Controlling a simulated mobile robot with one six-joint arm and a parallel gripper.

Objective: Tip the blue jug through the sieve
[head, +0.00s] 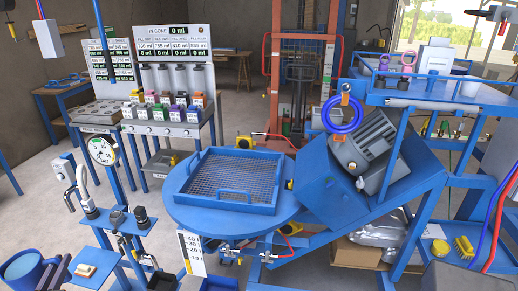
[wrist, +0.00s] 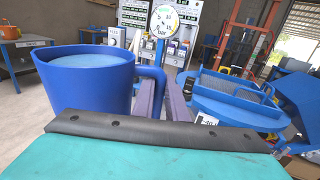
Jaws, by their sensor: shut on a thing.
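The blue jug (head: 22,274) is at the bottom left of the head view, partly cut off by the frame. In the wrist view the jug (wrist: 85,95) stands upright, with pale blue liquid (wrist: 90,61) near its rim. My gripper (wrist: 162,98) is shut on the jug's handle, at the jug's right side. The sieve (head: 277,181) is a blue rectangular frame with wire mesh and handles. It lies on the round blue top (head: 190,212) in the middle of the head view. In the wrist view the sieve (wrist: 235,88) is at the right, apart from the jug.
A pressure gauge (head: 102,151) on a blue post stands between jug and sieve, with valves (head: 118,220) below. A tilted blue housing with a grey motor (head: 365,145) rises right of the sieve. A scale (head: 191,252) hangs below the round top.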

